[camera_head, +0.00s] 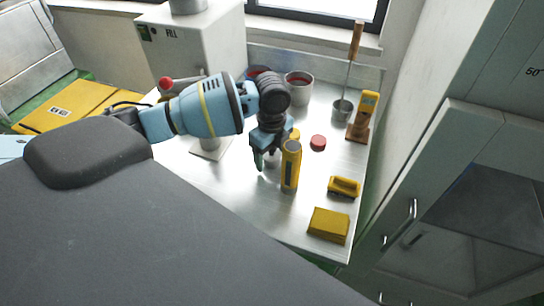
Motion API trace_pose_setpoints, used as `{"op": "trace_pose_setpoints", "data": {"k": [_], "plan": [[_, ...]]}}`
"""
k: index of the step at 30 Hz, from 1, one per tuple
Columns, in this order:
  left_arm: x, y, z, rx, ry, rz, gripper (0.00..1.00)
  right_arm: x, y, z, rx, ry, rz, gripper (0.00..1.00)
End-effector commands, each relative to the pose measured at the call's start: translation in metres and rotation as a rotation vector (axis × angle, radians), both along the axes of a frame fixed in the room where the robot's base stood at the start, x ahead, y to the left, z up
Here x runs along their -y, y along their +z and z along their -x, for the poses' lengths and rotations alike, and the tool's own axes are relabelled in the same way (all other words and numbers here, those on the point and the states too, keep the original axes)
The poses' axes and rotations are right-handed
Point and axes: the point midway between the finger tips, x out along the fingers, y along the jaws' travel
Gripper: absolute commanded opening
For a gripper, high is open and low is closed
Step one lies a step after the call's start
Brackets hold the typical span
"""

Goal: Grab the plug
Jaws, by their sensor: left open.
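A small round red piece (318,142), which may be the plug, lies on the metal table (235,187). My left gripper (265,161) points down over the table, to the left of the red piece and apart from it. It is open, with its fingers just left of an upright yellow cylinder (290,168). Something pale shows by the fingers, but I cannot tell what it is. My right gripper is out of view.
A yellow block (328,225) and a yellow tool (344,187) lie near the front right. A yellow device (366,108) on a stand, a small pot (341,111) and a larger pot (299,88) stand farther back. Cabinets (447,190) stand at right.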

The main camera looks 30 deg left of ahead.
Motion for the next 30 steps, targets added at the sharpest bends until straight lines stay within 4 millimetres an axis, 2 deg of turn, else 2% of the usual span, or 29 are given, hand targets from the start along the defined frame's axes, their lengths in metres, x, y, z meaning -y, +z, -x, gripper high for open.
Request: {"op": "trace_pose_setpoints", "data": {"k": [7,18,30], "plan": [[0.0002,-0.0011,-0.0002,0.001,-0.001,0.0,0.73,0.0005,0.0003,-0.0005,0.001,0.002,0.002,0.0],[0.0003,-0.0008,-0.0001,0.001,-0.001,0.0,0.25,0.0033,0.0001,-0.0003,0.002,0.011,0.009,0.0],[0.0003,0.0059,-0.0008,0.003,-0.001,0.0,0.25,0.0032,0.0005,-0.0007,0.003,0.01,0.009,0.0]]}}
